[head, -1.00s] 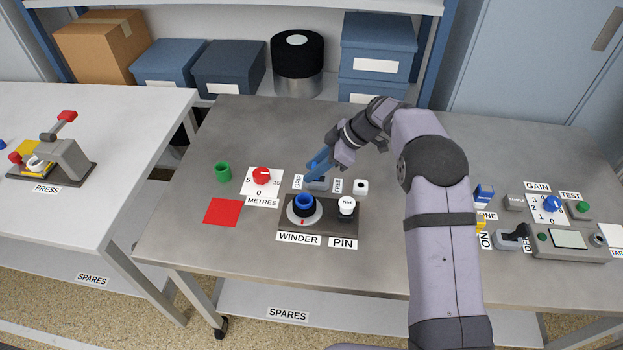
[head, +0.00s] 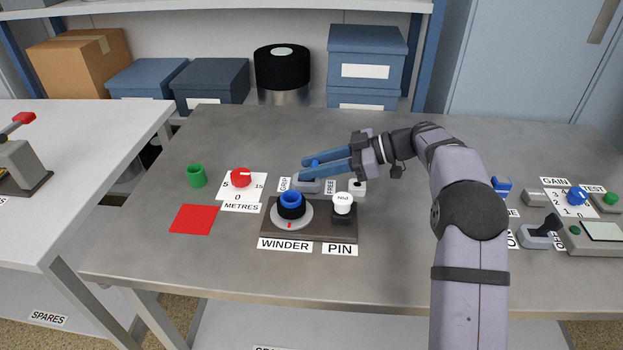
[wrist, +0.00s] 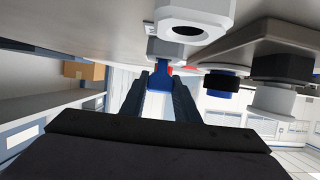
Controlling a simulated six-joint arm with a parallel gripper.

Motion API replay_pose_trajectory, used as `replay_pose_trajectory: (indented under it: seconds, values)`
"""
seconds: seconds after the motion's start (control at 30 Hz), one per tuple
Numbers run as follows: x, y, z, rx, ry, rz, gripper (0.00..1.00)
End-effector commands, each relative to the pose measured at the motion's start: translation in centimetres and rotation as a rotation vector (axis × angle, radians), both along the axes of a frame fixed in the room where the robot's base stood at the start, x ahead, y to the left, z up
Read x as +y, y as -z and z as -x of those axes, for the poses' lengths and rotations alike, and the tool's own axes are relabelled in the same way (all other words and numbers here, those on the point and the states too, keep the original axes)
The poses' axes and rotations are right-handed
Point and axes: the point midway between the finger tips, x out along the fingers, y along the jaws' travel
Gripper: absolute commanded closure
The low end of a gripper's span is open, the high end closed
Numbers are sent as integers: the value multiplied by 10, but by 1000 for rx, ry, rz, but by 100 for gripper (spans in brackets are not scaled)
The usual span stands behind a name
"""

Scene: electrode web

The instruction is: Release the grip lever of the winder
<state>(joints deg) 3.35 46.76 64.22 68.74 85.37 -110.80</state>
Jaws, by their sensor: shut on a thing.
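The winder (head: 291,205) is a blue and black spool on a pale disc, on a dark plate on the grey table. Behind it sits the grip lever's grey base (head: 306,186), between the GRIP label (head: 284,184) and the FREE label (head: 331,187). My gripper (head: 307,170) reaches in from the right, its blue fingers low and nearly level. It is shut on the blue grip lever (head: 315,163). In the wrist view the lever's blue handle (wrist: 160,70) shows between the fingertips. The fingers partly hide the lever, so I cannot tell its exact tilt.
The white-topped PIN knob (head: 342,203) stands right of the winder. A small white block (head: 357,187) is close below my gripper. Controls stand at far right.

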Motion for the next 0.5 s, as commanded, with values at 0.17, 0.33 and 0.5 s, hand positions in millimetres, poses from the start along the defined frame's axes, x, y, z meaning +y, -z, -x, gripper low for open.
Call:
replay_pose_trajectory:
  seconds: [0.17,0.33,0.5]
  values:
    - [-2,3,0,-1,0,-36,94]
    - [-3,1,0,-1,0,-50,94]
    - [-3,0,0,0,0,-51,94]
